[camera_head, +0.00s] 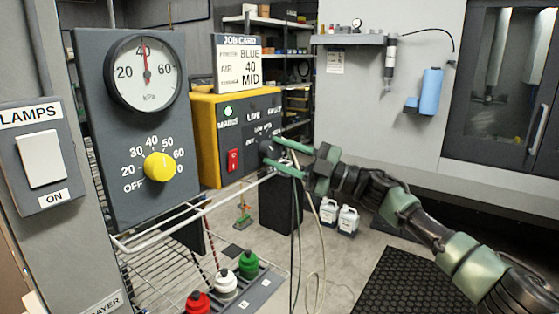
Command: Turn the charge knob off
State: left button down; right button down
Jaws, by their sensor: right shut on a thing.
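The yellow and dark grey control box (205,145) stands at the middle left, with small white labels on its face; the one at upper right is partly legible. The black charge knob (265,148) is on the lower right of that face. My right gripper (272,154) reaches in from the right and is shut on the knob, one green finger above it and one below. The fingers hide part of the knob, and I cannot read its pointer or the small scale by it. My left gripper is not in view.
A red mains switch (234,160) is left of the knob. A grey panel (100,200) with a gauge (143,73) and a yellow dial (160,166) stands nearer. A wire rack (165,262) with red, white and green-topped items is below. Cables hang under my gripper.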

jog(key=shift+w+r+n+g+h+b, duration=0.1)
jog(key=shift+n+g+h+b, duration=0.25)
jog(key=shift+n, duration=1)
jog(key=shift+r+n+g+h, duration=0.15)
jog(key=shift+n+g, duration=0.3)
jog(key=shift+n, duration=0.9)
jog(key=shift+f, duration=0.1)
jog(key=c, duration=0.9)
grip_release()
jog(key=b+v, duration=0.3)
jog(key=v, duration=0.4)
jog(key=shift+d, duration=0.4)
